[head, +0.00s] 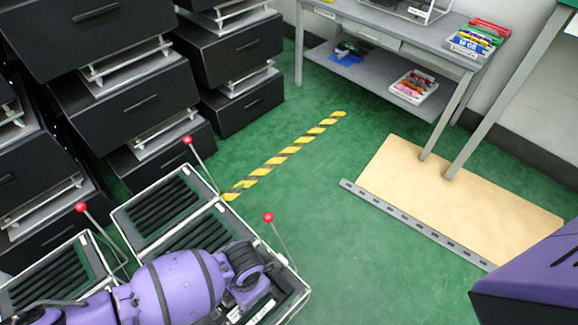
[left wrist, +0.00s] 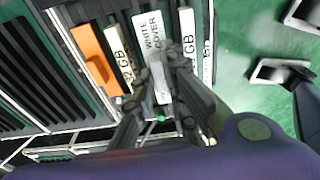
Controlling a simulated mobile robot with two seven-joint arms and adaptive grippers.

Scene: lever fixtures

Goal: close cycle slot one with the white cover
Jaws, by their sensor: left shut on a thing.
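The white cover (left wrist: 147,38), labelled "WHITE COVER", shows in the left wrist view among several upright labelled pieces. My left gripper (left wrist: 160,78) is shut on its near end. I cannot tell whether the cover is lifted clear of the row. In the head view my left arm reaches over the nearest slotted fixture (head: 195,232) and hides much of it, along with the gripper tips and the cover. No marking tells me which slot is cycle slot one. My right gripper is not in view.
An orange piece (left wrist: 95,60) and "GB" pieces (left wrist: 121,62) flank the cover. Red-knobbed levers (head: 268,217) rise from the fixtures. Black drawer units (head: 130,95) stand at left, a grey bench (head: 400,55) at the back. Green floor beyond the yellow-black strip (head: 285,153) is free.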

